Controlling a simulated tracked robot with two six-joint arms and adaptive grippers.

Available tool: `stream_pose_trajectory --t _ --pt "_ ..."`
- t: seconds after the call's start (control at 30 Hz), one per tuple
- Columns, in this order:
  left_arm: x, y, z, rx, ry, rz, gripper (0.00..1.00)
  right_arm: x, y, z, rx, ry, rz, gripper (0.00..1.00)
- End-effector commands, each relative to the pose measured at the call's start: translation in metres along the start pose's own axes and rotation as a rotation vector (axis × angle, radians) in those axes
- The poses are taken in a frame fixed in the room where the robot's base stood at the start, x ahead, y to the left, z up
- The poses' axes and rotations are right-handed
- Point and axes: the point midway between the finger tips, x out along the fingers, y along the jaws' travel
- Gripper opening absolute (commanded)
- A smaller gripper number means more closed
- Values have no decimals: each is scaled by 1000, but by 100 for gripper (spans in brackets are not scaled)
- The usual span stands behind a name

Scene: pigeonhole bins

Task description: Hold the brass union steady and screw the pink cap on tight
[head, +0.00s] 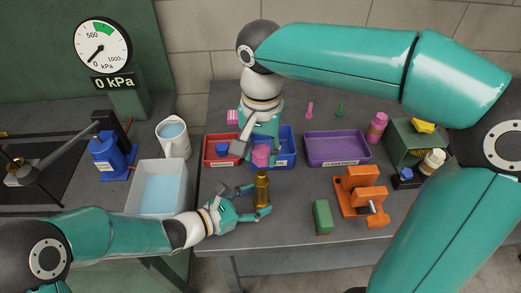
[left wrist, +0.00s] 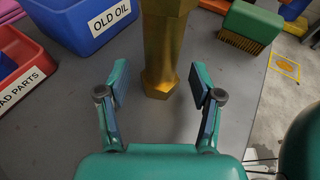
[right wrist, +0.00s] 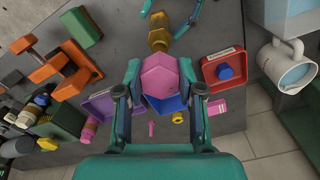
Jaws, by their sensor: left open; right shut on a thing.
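The brass union (head: 262,188) stands upright on the grey bench near its front edge. My left gripper (head: 256,201) is open low down at the union. In the left wrist view the union (left wrist: 165,45) rises between and just beyond the spread fingers (left wrist: 160,88), with a gap on both sides. My right gripper (head: 259,150) is shut on the pink cap (head: 261,157), just behind the union in the head view. In the right wrist view the pink cap (right wrist: 160,80) sits between both fingers, apart from the union (right wrist: 158,38). The cap's far side is hidden.
A blue OLD OIL bin (head: 287,160) lies beneath the right gripper. A red bin (head: 216,161) and purple tray (head: 337,149) flank it. A green brush (head: 323,217) and orange vise (head: 360,190) stand to the right. A water tub (head: 158,188) is left.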

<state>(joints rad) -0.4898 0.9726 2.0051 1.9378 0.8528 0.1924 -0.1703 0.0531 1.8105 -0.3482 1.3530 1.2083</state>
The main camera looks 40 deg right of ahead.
Motion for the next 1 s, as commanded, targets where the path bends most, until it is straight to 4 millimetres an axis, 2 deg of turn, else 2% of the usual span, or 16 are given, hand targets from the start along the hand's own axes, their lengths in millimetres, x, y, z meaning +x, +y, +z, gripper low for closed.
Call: stream_pose_trajectory --t 0.17,0.47,0.83,1.0 --pt "9 0 0 1 0 -1 66 0 0 0 0 0 0 0" --pt "10 0 0 0 0 -1 66 0 0 0 0 0 0 0" --pt "10 0 0 0 0 0 6 0 0 0 0 0 0 0" --pt "10 0 -1 0 0 1 4 0 0 0 -1 0 0 0"
